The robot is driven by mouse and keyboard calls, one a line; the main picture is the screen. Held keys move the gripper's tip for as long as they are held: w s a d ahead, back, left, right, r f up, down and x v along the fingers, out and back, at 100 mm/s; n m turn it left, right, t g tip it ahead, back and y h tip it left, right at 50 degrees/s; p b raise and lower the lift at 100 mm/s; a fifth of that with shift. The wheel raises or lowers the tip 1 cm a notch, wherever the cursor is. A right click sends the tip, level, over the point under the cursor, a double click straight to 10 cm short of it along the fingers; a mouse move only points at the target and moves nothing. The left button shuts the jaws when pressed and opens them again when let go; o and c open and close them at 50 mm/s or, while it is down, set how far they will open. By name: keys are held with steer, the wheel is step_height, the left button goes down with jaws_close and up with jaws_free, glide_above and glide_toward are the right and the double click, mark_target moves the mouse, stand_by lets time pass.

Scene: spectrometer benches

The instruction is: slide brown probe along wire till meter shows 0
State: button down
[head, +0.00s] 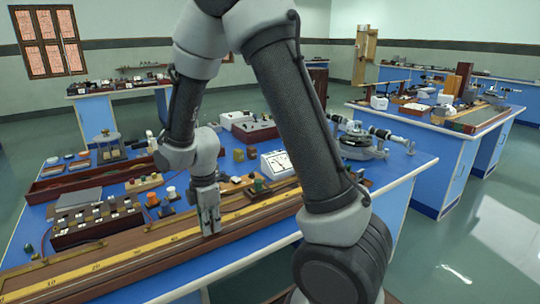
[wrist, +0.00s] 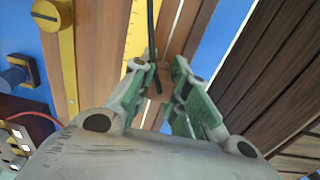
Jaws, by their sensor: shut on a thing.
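My gripper (head: 210,224) points down over the long wooden wire board (head: 150,264), close to its yellow scale (head: 120,258). In the wrist view its green-padded fingers (wrist: 166,78) are closed in on a small brown piece (wrist: 171,73), which I take to be the probe; most of it is hidden. A dark cord (wrist: 151,38) runs up beside the left fingertip. Whether the probe touches the wire cannot be told, and the thin wire itself is not clear. A white meter (head: 275,164) stands behind the board, right of my gripper; its needle is too small to read.
A dark box with several plugs (head: 95,228) stands behind the board at left. A cup-topped piece (head: 172,196) and a green-topped piece (head: 258,186) stand near my gripper. A metal instrument (head: 362,142) is at the bench's right. The blue bench's front edge lies close before the board.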

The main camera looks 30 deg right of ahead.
steer(key=shift+s+f, duration=0.2)
steer(key=shift+s, duration=0.1)
steer(key=c, duration=1.3)
jaws_free()
steer(key=shift+w, duration=0.15)
steer(key=shift+r, duration=0.1)
steer(key=shift+w+r, duration=0.1)
step_height(320, 180, up, 12)
steer(key=s+d+r+m+t, duration=0.2)
steer(key=s+d+r+m, duration=0.4)
steer(key=s+m, duration=0.3)
steer(key=s+d+r+m+t, duration=0.2)
steer(key=s+d+r+m, duration=0.4)
steer(key=s+d+m, duration=0.3)
steer(key=shift+s, duration=0.45)
